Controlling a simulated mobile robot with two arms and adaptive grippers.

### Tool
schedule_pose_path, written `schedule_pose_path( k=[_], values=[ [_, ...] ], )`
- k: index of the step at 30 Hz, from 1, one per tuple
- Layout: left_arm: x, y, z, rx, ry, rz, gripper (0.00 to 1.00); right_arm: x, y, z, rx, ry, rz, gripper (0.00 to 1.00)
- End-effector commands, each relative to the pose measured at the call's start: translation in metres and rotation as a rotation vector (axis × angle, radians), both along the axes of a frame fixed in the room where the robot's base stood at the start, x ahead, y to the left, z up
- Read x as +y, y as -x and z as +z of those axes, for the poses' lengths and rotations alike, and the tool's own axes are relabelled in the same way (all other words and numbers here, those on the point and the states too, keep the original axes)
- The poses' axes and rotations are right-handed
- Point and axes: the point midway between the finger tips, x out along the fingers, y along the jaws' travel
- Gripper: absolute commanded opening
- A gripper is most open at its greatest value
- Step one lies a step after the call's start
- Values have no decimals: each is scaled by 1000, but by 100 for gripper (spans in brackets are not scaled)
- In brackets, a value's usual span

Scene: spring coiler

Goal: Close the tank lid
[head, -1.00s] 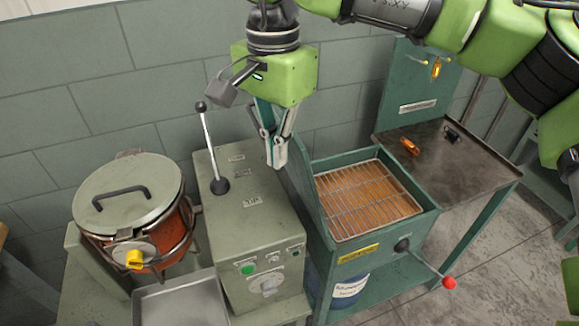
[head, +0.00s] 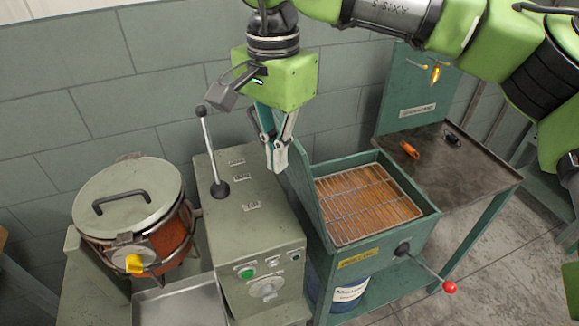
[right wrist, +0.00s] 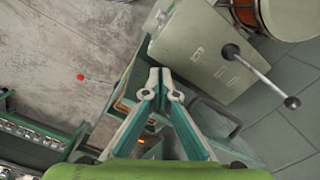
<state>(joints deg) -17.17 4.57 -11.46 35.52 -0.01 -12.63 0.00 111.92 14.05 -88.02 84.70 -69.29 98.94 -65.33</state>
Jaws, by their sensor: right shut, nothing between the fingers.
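The green tank (head: 385,236) stands open at centre right, with a wire rack (head: 368,203) over an orange-brown interior. A green panel that looks like its lid (head: 312,208) stands upright along the tank's left side. In the right wrist view a dark handle (right wrist: 216,114) shows beside the fingers, apart from the tips. My right gripper (head: 277,160) is shut and empty, pointing down near the top of the upright panel; I cannot tell if it touches. Its fingertips also show in the right wrist view (right wrist: 160,86). My left gripper is not in view.
A grey-green machine box (head: 258,225) with a black-knobbed lever (head: 208,150) stands left of the panel. Further left is an orange drum with a closed, handled lid (head: 125,195). A red-knobbed lever (head: 430,273) juts from the tank's front. A side table (head: 450,170) stands right.

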Motion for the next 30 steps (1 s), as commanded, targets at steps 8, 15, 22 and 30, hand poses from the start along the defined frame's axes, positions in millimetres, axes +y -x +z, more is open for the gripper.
schedule_pose_path(
  k=[8, 15, 22, 30],
  values=[
    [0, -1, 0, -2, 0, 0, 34, 0, 0, -1, 0, 0, 0, 0],
    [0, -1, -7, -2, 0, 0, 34, 0, 0, -11, 1, 1, 0, 0],
    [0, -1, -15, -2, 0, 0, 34, 0, 0, -22, 0, 0, 0, 0],
    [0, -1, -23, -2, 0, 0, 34, 0, 0, -34, 0, 0, 0, 0]
  ],
)
